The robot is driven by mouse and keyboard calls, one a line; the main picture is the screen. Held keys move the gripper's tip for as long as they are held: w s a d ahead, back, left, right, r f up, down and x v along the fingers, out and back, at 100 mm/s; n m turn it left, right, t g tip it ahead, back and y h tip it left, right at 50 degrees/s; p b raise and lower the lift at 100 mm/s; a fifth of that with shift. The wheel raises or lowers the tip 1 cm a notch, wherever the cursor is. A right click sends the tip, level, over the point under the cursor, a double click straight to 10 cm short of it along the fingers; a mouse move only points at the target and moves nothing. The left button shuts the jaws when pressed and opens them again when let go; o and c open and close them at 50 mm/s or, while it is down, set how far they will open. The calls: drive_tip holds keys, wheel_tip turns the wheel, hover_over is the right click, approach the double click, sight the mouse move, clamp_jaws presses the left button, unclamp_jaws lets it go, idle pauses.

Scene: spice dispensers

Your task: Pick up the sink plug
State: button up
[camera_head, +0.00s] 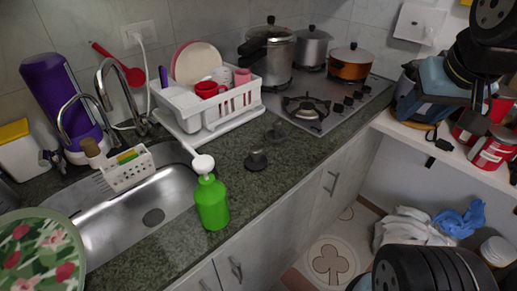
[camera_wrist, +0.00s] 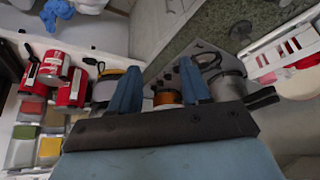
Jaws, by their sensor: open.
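A dark shape on the counter in the wrist view (camera_wrist: 241,31) looks like the same plug. My gripper (camera_wrist: 158,82) is open and empty, its two blue fingers apart. In the head view, its blue and dark parts (camera_head: 437,82) show at the upper right, above the shelf, well to the right of the plug. Its fingertips are hard to make out there.
A green soap bottle (camera_head: 211,204) stands at the counter's front edge beside the steel sink (camera_head: 115,232). The white dish rack (camera_head: 208,112) is behind the plug. The stove (camera_head: 318,108) carries several pots. Red cans (camera_head: 491,150) stand on the right shelf.

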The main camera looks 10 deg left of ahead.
drive_tip(key=shift+o, duration=0.8)
drive_tip(key=shift+w+a, duration=0.15)
drive_tip(key=shift+a, duration=0.05)
drive_tip(key=o, duration=0.6)
drive_tip(key=w+a+n+g, duration=0.1)
drive_tip(key=w+a+n, duration=0.2)
drive_tip(key=w+a, duration=0.2)
drive_tip(key=shift+a+f+n+g+y, duration=0.25)
drive_tip(key=shift+a+n+g+y, duration=0.05)
drive_tip(key=shift+a+n, duration=0.1)
drive_tip(key=shift+o, duration=1)
drive_tip(key=w+a+f+n+g, duration=0.1)
drive_tip(key=w+a+f+n, duration=0.1)
drive_tip(key=a, duration=0.5)
drive_tip(key=shift+w+a+n, duration=0.2)
drive_tip(key=shift+w+n, duration=0.5)
drive_tip(key=shift+w, duration=0.15)
drive_tip(key=n+g, duration=0.3)
drive_tip(key=n, duration=0.3)
hover_over(256, 149)
wheel_tip(256, 149, down, 8)
drive_tip(key=f, duration=0.7)
drive_tip(key=shift+s+a+f, duration=0.15)
drive_tip(key=shift+s+f, duration=0.05)
drive_tip(key=shift+f, duration=0.15)
drive_tip(key=shift+w+f, duration=0.15)
drive_tip(key=shift+f, duration=1.2)
drive_tip(key=shift+w+f, duration=0.1)
drive_tip(key=shift+f, duration=1.2)
